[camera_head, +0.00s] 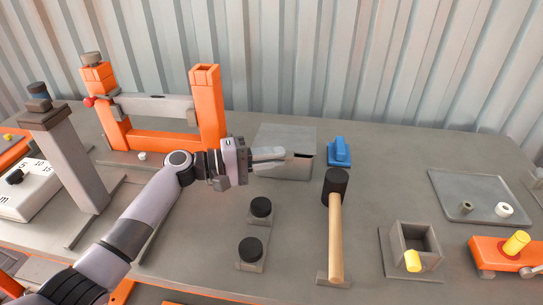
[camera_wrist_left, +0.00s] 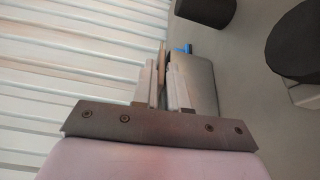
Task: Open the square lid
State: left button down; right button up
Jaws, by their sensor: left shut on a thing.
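A grey box with a square lid (camera_head: 286,136) stands near the middle of the table, in front of the corrugated wall. My left gripper (camera_head: 283,154) reaches in from the left, with its fingers at the lid's front edge. In the left wrist view the fingers (camera_wrist_left: 164,85) are close together around a thin edge, which I take to be the lid's. The grey box body (camera_wrist_left: 204,82) is beside the right finger there. The fingers hide part of the lid's front edge, and I cannot tell how far it is raised. My right gripper is in neither view.
A hammer (camera_head: 335,235) and a blue block (camera_head: 339,152) stand right of the box. Two black knobs (camera_head: 261,207) are in front of it. An orange frame (camera_head: 207,110) rises behind my left arm. A tray (camera_head: 465,190) and a small open box (camera_head: 415,242) are at right.

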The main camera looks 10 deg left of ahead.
pick_arm(q)
jog(key=shift+w+r+p, duration=0.1)
jog(key=shift+r+p, duration=0.2)
jog(key=shift+r, duration=0.55)
jog(key=r, duration=0.1)
jog(key=w+r, duration=0.1)
jog(key=r, duration=0.2)
jog(key=shift+w+r, duration=0.25)
jog(key=shift+w, duration=0.05)
jog(key=shift+w+a+r, duration=0.1)
jog(key=shift+w+r, duration=0.55)
jog(key=shift+r, duration=0.35)
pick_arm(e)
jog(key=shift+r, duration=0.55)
pick_arm(q)
jog(key=c, duration=1.2)
grip_release()
jog(key=shift+c, duration=0.2)
jog(key=shift+f, duration=0.15)
